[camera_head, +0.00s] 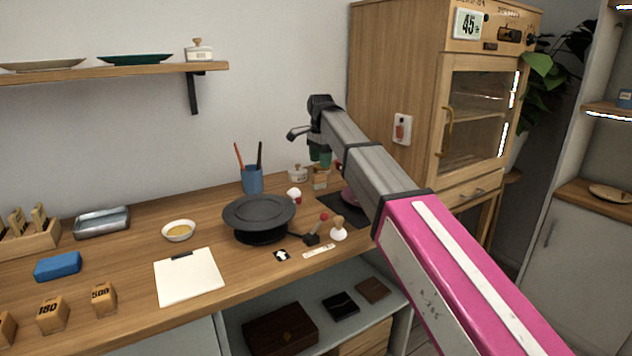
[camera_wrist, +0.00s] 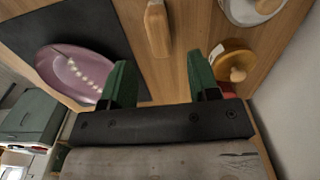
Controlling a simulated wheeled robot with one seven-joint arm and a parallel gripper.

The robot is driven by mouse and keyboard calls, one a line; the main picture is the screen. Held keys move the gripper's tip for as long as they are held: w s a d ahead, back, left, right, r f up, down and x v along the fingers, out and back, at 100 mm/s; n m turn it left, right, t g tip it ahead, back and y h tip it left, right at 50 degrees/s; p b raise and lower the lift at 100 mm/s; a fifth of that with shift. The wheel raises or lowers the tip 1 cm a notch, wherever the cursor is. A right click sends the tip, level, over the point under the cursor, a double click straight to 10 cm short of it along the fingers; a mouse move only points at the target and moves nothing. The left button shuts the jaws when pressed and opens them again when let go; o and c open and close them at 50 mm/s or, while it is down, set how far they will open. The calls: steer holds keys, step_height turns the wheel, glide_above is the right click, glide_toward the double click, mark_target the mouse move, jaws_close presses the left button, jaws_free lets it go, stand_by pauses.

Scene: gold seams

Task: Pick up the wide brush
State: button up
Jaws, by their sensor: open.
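My gripper (camera_head: 320,158) is open, its green fingers over the back of the workbench. In the wrist view the gripper (camera_wrist: 160,72) has nothing between its fingers. A pale wooden piece with a rounded end (camera_wrist: 157,30) lies just beyond the gap between the fingertips, apart from them. It looks like the handle of the wide brush, but no bristles show. In the head view a small wooden piece (camera_head: 320,180) shows just below the fingers; I cannot tell if it is the same thing.
A purple dish (camera_wrist: 75,73) on a dark mat (camera_wrist: 95,28) lies left of the fingers. A yellow knobbed pot (camera_wrist: 235,62) is close to the right finger. A white jar (camera_head: 297,174), a blue cup (camera_head: 252,180) with two sticks and a black wheel (camera_head: 258,215) stand nearby.

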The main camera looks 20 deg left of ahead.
mark_target(319, 173)
steer(key=f, duration=0.8)
steer(key=shift+s+a+f, duration=0.15)
steer(key=shift+s, duration=0.05)
steer(key=c, duration=1)
